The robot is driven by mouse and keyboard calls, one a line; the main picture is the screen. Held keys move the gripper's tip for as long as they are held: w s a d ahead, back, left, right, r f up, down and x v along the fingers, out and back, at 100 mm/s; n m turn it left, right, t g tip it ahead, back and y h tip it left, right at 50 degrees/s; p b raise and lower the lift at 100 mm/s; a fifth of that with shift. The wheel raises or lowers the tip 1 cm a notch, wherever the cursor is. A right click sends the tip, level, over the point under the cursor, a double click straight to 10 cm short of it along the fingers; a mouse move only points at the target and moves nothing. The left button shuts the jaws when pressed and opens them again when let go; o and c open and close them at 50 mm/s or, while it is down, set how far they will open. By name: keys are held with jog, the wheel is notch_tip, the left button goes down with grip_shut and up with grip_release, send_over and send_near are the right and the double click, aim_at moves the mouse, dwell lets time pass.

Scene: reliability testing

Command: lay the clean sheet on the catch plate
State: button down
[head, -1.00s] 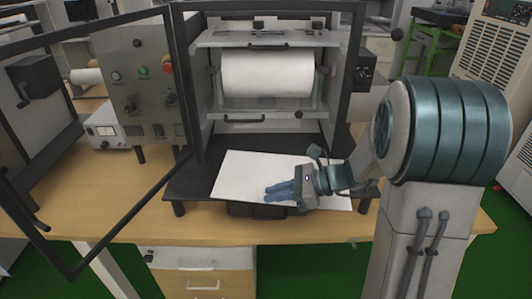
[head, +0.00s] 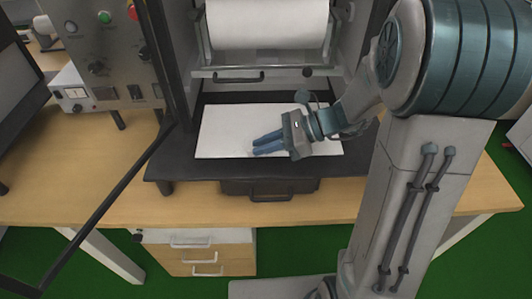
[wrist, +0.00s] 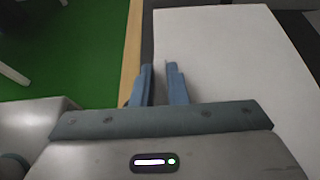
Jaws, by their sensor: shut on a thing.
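The white sheet (head: 222,127) is over the black catch plate (head: 190,168) below the roller in the head view. A dark margin of the plate shows in front of it. Whether its whole underside touches the plate I cannot tell. My gripper (head: 257,145) reaches in from the right, its blue fingers at the sheet's front part. It is shut on the sheet. In the wrist view the blue fingers (wrist: 160,67) straddle one edge of the sheet (wrist: 225,50). The exact pinch is hard to see.
The machine's large white roll (head: 265,22) and a handled bar (head: 240,77) are behind the plate. A black door frame (head: 120,185) stands open at left. A white meter box (head: 80,92) is on the wooden table (head: 85,170). The table's left part is mostly clear.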

jog(key=shift+f+b, duration=0.3)
jog(key=shift+f, duration=1.65)
jog(key=shift+f, duration=0.15)
jog(key=c, duration=1.4)
grip_release()
jog(key=shift+c, duration=0.2)
